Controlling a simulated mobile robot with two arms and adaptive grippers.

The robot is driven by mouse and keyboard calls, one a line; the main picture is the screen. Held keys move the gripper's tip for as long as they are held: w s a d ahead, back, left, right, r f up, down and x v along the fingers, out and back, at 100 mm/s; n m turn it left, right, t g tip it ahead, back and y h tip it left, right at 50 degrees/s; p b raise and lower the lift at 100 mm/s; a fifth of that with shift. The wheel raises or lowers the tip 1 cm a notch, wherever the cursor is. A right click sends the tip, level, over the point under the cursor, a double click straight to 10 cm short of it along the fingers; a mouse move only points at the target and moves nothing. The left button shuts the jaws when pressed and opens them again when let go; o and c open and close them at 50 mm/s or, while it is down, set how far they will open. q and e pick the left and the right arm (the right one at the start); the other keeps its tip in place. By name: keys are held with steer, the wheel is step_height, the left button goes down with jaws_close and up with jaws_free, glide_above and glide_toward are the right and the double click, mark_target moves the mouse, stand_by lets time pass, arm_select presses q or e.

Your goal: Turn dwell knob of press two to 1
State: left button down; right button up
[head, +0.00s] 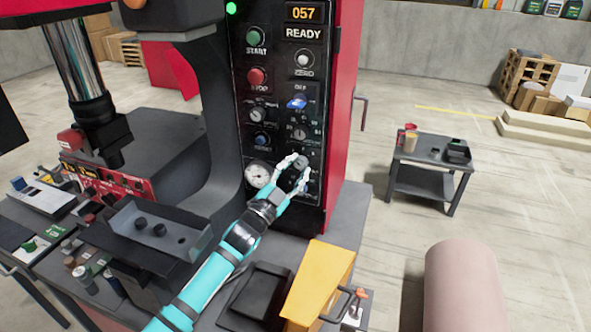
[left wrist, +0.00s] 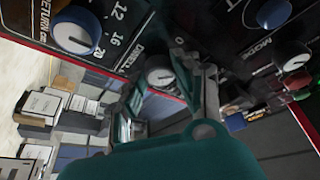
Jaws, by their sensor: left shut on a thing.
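The press's black control panel (head: 277,100) stands upright in the middle of the head view, with a display reading 057 and READY. My left gripper (head: 297,166) reaches up to the panel's lower right part. Its fingers are shut on a small dark round knob (head: 302,161), the dwell knob. In the left wrist view this knob (left wrist: 160,76) shows a pale pointer line between my fingers, beside a partly covered label that looks like DWELL. The scale around it is mostly hidden, so its setting cannot be read. My right gripper is not in view.
A round white gauge (head: 258,174) sits just left of my gripper. A blue switch (head: 297,102) and other knobs are above. A blue knob (left wrist: 77,30) with a scale is close in the wrist view. A yellow box (head: 318,280) stands below right.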

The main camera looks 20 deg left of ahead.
arm_select(q)
steer(key=c, duration=0.9)
jaws_free()
steer(key=shift+c, duration=0.2)
steer(key=shift+s+f, duration=0.1)
steer(key=shift+s, duration=0.05)
steer(key=v, duration=1.1)
steer(key=shift+s, duration=0.3)
steer(key=shift+a+f, duration=0.1)
steer(key=shift+f, duration=0.05)
